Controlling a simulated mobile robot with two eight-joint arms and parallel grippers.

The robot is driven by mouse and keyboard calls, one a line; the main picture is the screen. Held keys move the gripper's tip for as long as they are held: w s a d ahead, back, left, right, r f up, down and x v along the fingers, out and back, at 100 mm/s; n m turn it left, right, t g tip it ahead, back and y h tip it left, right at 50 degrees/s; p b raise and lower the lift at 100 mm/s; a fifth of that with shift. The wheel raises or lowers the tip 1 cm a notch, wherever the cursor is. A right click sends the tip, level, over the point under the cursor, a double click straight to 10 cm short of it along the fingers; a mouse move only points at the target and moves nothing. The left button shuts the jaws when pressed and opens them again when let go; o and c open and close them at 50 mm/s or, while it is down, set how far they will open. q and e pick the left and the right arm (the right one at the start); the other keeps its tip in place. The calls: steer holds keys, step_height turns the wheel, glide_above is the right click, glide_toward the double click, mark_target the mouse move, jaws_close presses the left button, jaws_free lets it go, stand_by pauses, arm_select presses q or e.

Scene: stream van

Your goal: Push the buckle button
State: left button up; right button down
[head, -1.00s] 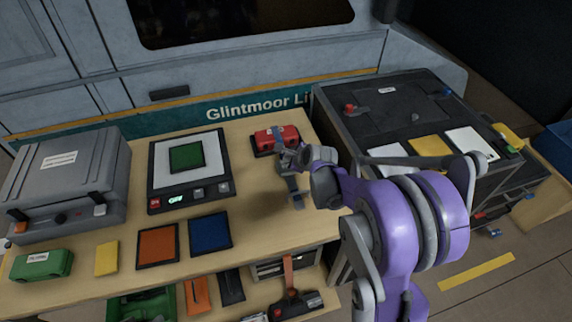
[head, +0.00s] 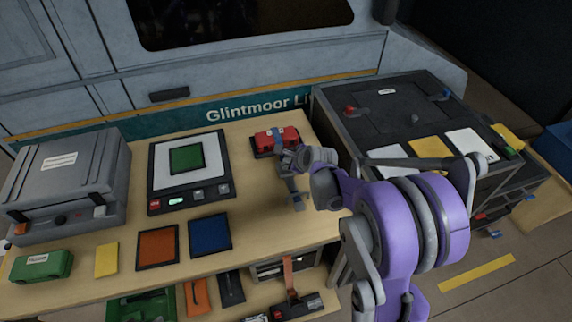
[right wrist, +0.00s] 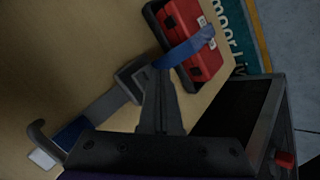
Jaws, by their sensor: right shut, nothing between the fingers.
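A grey buckle (right wrist: 131,82) sits on a blue strap (right wrist: 183,50) in the right wrist view. The strap crosses a red case (right wrist: 192,30) at the top and runs down to the lower left. The red case (head: 276,140) stands near the back right of the table in the head view. My right gripper (head: 290,160) is at the near side of the case. In the right wrist view its dark fingers (right wrist: 158,72) are shut and empty, with their tips right beside the buckle. They hide part of the strap, and I cannot tell whether they touch it. No button is distinguishable.
The wooden table (head: 265,215) holds a grey case (head: 65,185), a framed pad with a green square (head: 187,157), and orange and blue tiles. A dark cabinet (head: 400,110) with cards on top stands close on the right. A van wall is behind.

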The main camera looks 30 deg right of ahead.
stand_by(0.8)
steer(key=shift+f+b, duration=0.45)
steer(key=shift+f+b, duration=0.45)
steer(key=shift+f, duration=0.05)
stand_by(0.5)
steer(key=shift+r, duration=0.15)
steer(key=shift+r+p, duration=0.6)
steer(key=shift+r, duration=0.2)
steer(key=shift+r+p, duration=1.5)
steer(key=shift+r, duration=1.05)
steer(key=shift+f, duration=0.1)
